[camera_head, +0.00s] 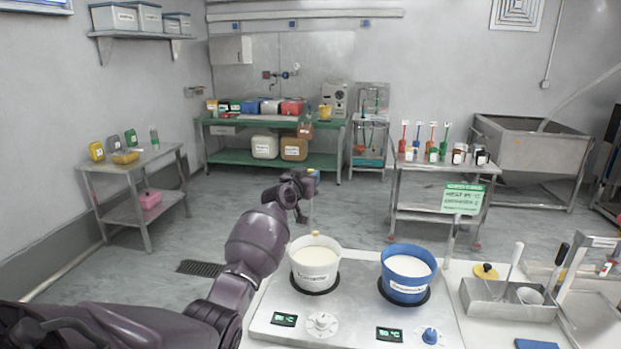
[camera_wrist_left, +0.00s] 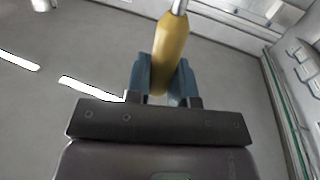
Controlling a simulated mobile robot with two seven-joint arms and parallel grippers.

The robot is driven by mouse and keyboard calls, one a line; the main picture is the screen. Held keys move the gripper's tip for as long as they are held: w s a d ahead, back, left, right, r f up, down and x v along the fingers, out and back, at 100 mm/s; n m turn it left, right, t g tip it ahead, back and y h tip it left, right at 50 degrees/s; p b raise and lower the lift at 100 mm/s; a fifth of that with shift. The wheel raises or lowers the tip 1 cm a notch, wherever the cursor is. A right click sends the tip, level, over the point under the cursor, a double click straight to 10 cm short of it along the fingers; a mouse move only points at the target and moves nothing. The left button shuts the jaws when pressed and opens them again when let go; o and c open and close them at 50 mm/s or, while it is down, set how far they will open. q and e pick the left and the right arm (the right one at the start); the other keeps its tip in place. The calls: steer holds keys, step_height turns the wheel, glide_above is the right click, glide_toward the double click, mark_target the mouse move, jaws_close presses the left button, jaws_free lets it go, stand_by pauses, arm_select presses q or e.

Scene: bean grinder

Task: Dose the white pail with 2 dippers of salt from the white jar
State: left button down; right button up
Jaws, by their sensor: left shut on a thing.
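The white pail (camera_head: 316,272), with a printed label and pale contents, stands on the left round plate of a steel heating unit. My left gripper (camera_head: 314,178) is above and behind the pail. It is shut on the yellow handle of a tool (camera_wrist_left: 170,50), whose metal shaft shows at the top of the left wrist view. In the head view a thin shaft runs down from the gripper toward the pail's back rim, where a small yellow thing (camera_head: 315,233) shows. I cannot tell whether it touches the pail. I cannot pick out the salt jar for sure. My right gripper is not in view.
A blue pail (camera_head: 408,275) with pale contents stands on the right plate. A steel bin (camera_head: 505,300) with a ladle-like tool stands right of the heating unit (camera_head: 360,310). Behind are a cart with several bottles (camera_head: 440,172) and a green sign (camera_head: 463,198).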

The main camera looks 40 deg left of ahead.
arm_select(q)
steer(key=s+d+f+m+t+h+b, duration=0.8)
steer(key=s+d+f+m+h+b, duration=0.4)
steer(key=m+b, duration=0.6)
steer(key=shift+s+d+f+h+b, duration=0.45)
steer(key=shift+d+f+b, duration=0.3)
steer(key=shift+b, duration=1.5)
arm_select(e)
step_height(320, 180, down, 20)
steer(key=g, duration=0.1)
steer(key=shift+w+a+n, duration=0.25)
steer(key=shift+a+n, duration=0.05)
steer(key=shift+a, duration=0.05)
